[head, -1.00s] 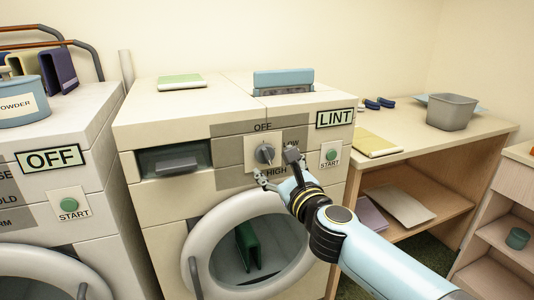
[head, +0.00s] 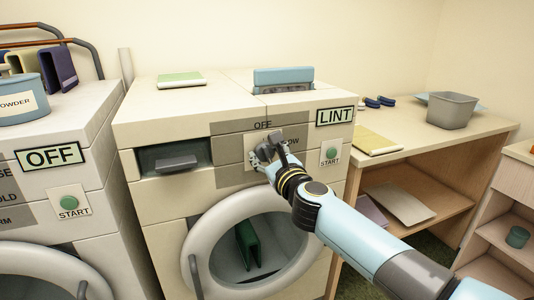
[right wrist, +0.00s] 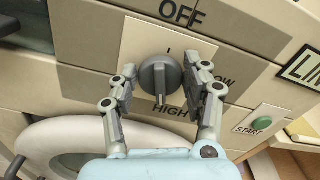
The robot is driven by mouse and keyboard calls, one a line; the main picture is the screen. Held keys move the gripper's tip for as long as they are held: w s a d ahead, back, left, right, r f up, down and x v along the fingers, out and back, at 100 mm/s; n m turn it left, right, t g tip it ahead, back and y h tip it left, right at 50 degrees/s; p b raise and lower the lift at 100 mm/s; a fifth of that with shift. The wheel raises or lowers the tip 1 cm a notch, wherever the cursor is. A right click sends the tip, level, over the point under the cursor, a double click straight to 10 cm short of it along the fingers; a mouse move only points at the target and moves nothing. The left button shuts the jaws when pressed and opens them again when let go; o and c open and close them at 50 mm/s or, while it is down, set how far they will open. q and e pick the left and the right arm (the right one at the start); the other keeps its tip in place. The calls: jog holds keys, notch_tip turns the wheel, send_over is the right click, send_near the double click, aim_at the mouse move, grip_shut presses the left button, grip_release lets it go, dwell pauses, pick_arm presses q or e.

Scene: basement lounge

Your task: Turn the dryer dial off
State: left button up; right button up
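The dryer dial (right wrist: 160,76) is a grey round knob with a raised ridge on a light square plate on the dryer's (head: 165,205) front panel. In the right wrist view its ridge stands about upright, with its long end down towards HIGH. OFF is printed above the dial and LOW to its right. My right gripper (right wrist: 161,66) is open, with one finger on each side of the dial; gaps show between the fingers and the knob. In the head view my right gripper (head: 268,150) covers most of the dial. My left gripper is not in view.
A START button (head: 331,154) and LINT label (head: 334,116) are right of the dial. The round dryer door (head: 200,245) is below, with a green item behind it. A second machine (head: 100,150) stands left, and a wooden table (head: 410,145) right.

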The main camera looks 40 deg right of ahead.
jog(key=shift+c, duration=1.3)
